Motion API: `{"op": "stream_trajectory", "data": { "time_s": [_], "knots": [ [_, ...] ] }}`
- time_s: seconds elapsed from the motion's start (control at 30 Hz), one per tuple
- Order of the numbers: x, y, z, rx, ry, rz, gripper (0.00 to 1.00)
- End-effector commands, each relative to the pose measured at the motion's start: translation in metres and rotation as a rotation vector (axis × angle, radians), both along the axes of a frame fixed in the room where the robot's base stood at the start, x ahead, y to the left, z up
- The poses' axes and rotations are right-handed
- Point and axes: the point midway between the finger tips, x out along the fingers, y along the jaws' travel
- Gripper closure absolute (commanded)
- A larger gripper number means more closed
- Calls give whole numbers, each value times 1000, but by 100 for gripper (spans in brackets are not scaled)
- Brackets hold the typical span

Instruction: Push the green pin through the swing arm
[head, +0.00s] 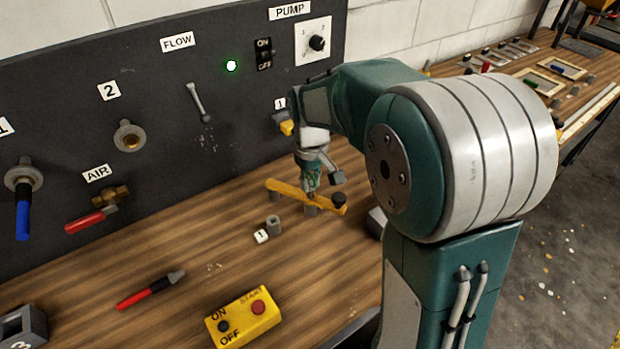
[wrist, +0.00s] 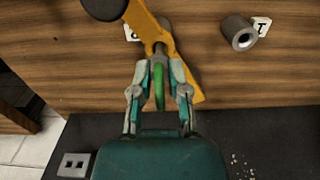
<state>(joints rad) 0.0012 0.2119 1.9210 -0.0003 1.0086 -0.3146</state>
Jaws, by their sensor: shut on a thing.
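The yellow swing arm (head: 282,189) lies over the wooden bench below my gripper (head: 311,186), with a black knob (head: 339,200) at its right end. In the wrist view the swing arm (wrist: 148,28) runs from the black knob (wrist: 105,6) down behind my fingers. My gripper (wrist: 159,72) is shut on the green pin (wrist: 158,86), which shows between the two fingers. The pin's far end meets a grey round part on the swing arm. How far the pin is in the hole is hidden. In the head view my fingers mostly hide the pin.
A dark panel (head: 160,70) with levers stands behind. A red-handled tool (head: 146,292) and yellow button box (head: 243,317) lie in front. Bench between is clear.

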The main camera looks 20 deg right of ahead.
Motion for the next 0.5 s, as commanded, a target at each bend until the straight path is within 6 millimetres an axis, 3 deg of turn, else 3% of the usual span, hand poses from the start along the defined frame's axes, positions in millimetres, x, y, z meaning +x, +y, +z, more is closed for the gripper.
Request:
{"op": "stream_trajectory", "data": {
  "time_s": [0.5],
  "knots": [
    [0, 0, -11, 0, 1, 0, 100]
  ]
}}
